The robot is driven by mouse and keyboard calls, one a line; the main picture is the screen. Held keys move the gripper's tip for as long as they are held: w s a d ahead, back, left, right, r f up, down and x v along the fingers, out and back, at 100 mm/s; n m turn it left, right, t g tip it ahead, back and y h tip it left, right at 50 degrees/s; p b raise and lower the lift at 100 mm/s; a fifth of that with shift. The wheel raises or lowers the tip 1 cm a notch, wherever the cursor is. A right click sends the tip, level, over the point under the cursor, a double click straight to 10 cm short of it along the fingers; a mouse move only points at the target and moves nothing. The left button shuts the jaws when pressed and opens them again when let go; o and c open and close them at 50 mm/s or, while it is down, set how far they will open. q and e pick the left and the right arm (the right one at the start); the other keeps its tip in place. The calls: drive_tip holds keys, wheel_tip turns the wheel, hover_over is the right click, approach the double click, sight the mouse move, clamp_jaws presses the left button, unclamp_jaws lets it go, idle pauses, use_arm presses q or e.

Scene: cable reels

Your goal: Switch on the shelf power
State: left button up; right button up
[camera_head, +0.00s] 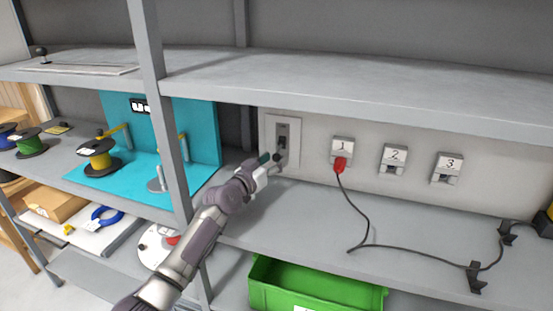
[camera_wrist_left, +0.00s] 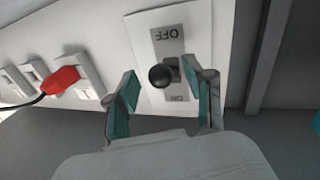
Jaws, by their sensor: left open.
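A grey switch plate (camera_head: 282,138) with a dark lever is on the shelf's back panel. In the left wrist view, its black knob (camera_wrist_left: 162,77) points toward the camera, between an upside-down OFF label (camera_wrist_left: 170,34) and a partly hidden ON label (camera_wrist_left: 178,98). In the head view the lever appears to slope down. My left gripper (camera_head: 270,160) is just in front of the switch. In the left wrist view, my left gripper (camera_wrist_left: 164,95) is open, with teal-padded fingers on both sides of the knob; contact is not clear. My right gripper is not in view.
Sockets 1 (camera_head: 342,147), 2 (camera_head: 393,158) and 3 (camera_head: 447,167) are right of the switch. A red plug (camera_head: 340,164) sits in socket 1, its black cable (camera_head: 366,215) on the shelf. The upper shelf (camera_head: 350,88) overhangs; a grey post (camera_head: 165,110) stands left.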

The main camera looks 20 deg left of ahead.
use_arm(q)
drive_tip(key=shift+w+d, duration=0.15)
drive_tip(key=shift+w, duration=0.35)
drive_tip(key=shift+w+d, duration=0.15)
drive_tip(key=shift+w, duration=0.3)
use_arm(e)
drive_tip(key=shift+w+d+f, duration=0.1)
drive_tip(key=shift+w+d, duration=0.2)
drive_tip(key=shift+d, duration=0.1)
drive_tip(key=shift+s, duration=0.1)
